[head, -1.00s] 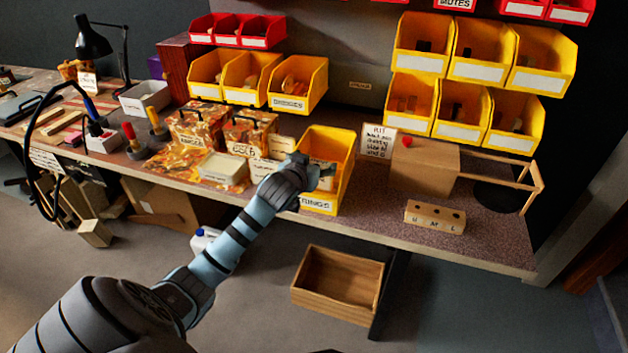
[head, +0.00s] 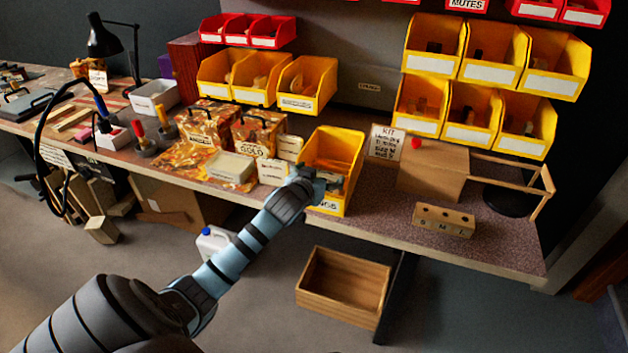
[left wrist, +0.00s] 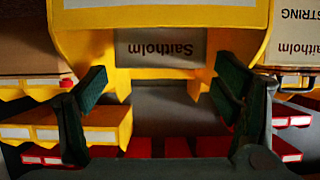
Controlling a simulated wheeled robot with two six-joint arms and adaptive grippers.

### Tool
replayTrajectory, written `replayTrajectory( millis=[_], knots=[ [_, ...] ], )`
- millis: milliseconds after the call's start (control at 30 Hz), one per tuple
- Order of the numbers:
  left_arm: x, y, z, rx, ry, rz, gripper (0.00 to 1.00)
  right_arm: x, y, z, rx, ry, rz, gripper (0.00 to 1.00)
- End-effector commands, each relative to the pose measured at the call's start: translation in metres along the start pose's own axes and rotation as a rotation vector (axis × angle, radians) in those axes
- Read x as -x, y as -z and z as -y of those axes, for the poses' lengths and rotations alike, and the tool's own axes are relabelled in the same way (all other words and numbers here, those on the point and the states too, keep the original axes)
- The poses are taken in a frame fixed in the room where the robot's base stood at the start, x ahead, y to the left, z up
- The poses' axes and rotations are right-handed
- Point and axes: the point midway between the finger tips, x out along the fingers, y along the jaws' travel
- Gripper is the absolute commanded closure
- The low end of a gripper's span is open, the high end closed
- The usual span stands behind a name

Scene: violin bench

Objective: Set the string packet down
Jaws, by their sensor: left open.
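The string packet, a grey packet lettered "Saitholm" (left wrist: 160,48), shows upside down in the left wrist view, within the mouth of a yellow bin (left wrist: 90,45). In the head view this bin (head: 350,150) stands on the bench's front edge. My left gripper (head: 316,180) is at the bin's front left. In the left wrist view my left gripper (left wrist: 160,88) is open, its fingers apart on either side below the packet, with nothing between them. The packet's lower part and what it rests on are hidden. My right gripper is in neither view.
A wooden box (head: 432,174) and a holed block (head: 443,219) stand to the right. Yellow bins (head: 306,82) hang behind. A wooden crate (head: 342,287) is below the bench front.

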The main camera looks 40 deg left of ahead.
Motion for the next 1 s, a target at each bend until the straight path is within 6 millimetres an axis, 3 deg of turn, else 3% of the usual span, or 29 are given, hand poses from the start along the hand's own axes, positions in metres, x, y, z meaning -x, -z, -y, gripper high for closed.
replayTrajectory(
  millis=[400,533,767,867,967,1000],
  knots=[
    [0.099,0.003,0.000,-0.003,-0.001,0.000,0.17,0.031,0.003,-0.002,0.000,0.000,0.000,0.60],
    [0.111,0.002,0.000,0.000,-0.001,-0.001,0.17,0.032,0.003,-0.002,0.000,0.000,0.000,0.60],
    [0.110,-0.001,0.001,0.000,0.001,0.003,0.17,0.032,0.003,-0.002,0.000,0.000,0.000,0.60],
    [0.096,-0.030,0.009,-0.019,0.019,0.059,0.17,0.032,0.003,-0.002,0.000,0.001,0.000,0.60],
    [0.072,-0.116,0.027,-0.071,0.048,0.210,0.17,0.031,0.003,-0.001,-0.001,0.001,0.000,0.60],
    [0.067,-0.166,0.036,-0.100,0.054,0.293,0.17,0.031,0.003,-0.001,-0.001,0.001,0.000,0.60]
  ],
)
